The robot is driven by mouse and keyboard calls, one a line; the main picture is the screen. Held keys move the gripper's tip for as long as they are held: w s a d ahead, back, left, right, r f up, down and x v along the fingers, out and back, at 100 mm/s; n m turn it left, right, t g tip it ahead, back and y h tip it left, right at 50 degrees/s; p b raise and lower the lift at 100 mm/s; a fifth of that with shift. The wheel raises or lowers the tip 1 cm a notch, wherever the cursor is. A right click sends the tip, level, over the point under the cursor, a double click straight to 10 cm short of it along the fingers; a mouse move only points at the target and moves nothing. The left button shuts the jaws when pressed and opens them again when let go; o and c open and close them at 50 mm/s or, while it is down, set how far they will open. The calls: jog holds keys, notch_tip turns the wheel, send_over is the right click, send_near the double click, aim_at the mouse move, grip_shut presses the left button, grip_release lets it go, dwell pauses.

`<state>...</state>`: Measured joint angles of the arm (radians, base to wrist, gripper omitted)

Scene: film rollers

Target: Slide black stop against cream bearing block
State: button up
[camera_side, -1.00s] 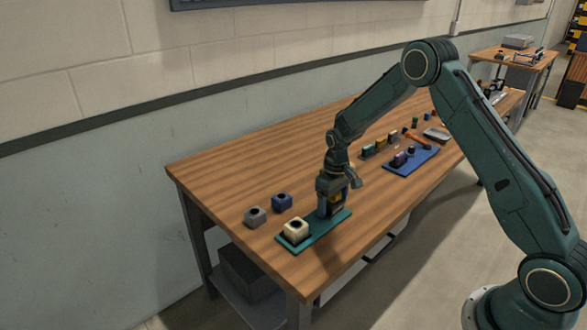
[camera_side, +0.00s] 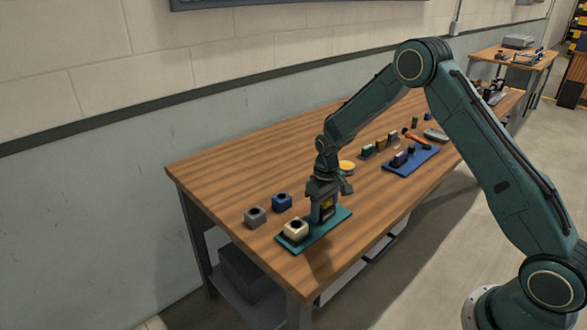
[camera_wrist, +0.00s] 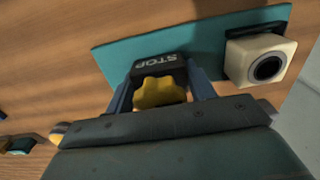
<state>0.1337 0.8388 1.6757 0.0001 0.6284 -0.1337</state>
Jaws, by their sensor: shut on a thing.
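The cream bearing block (camera_side: 296,230) sits at the near left end of the teal plate (camera_side: 337,222). In the wrist view the cream block (camera_wrist: 240,62) is at the upper right, with a dark round bore. The black stop (camera_wrist: 158,66), marked STOP and with a yellow knob (camera_wrist: 160,93), is on the teal plate (camera_wrist: 120,52) to the left of the block. A strip of teal shows between stop and block. My gripper (camera_wrist: 160,88) is shut on the stop, one finger on each side. In the side view my gripper (camera_side: 323,212) partly hides the stop.
A grey block (camera_side: 255,217) and a blue block (camera_side: 282,202) stand on the wooden table behind the plate. A yellow round thing (camera_side: 346,168) lies behind my arm. A blue mat (camera_side: 411,161) with small parts is farther right. The table's left end is clear.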

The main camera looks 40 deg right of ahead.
jog(key=shift+a, duration=0.45)
jog(key=o, duration=1.4)
notch_tip(320, 180, up, 14)
jog(key=shift+f, duration=0.1)
jog(key=shift+c, duration=0.4)
